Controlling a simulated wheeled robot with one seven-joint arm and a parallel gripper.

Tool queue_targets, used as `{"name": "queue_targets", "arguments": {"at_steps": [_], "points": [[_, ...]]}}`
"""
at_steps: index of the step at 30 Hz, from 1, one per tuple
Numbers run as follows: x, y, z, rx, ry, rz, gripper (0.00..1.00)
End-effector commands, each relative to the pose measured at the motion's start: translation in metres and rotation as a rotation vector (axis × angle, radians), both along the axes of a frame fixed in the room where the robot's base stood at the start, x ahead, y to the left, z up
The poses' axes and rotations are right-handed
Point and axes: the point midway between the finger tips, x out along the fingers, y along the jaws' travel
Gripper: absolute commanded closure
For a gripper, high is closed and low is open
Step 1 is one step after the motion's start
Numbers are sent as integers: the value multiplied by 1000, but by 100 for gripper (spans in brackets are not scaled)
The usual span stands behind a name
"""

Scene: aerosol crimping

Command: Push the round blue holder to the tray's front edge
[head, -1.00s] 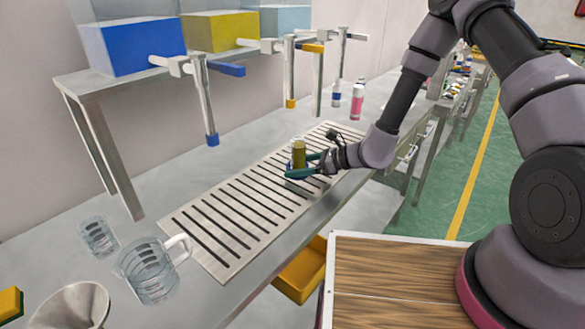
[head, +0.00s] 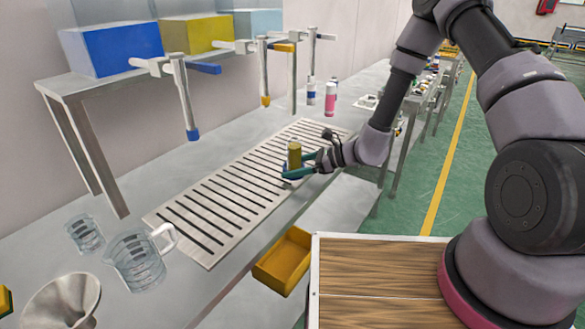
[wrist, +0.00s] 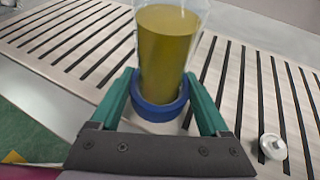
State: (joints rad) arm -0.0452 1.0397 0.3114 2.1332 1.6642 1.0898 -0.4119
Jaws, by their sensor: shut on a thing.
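The round blue holder (wrist: 160,112) is a low ring standing on the slotted metal tray (wrist: 232,60). A clear vessel of olive-yellow liquid (wrist: 162,50) stands upright in it. My gripper (wrist: 158,78) has its two green fingers along the left and right sides of the holder, shut on it. In the head view, my gripper (head: 303,170) reaches in from the right at the tray's front side. The vessel (head: 294,155) shows upright there, and the holder is mostly hidden by the fingers. The tray (head: 213,258) lies along the bench.
A small white round part (wrist: 272,147) lies on the tray to the right of my fingers. A clear jug (head: 137,262) and a glass (head: 85,235) stand at the left. Dispenser taps (head: 185,100) hang behind the tray. A yellow bin (head: 284,262) sits below the bench front.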

Motion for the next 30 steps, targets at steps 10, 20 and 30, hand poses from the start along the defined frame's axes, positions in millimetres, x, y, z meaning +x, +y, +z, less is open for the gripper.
{"name": "queue_targets", "arguments": {"at_steps": [10, 20, 30], "points": [[0, 0, 0, 0, 0, -1, 0], [-3, -42, 17, -1, -1, -5, 0], [-11, -93, 39, 0, -1, -3, 0]]}}
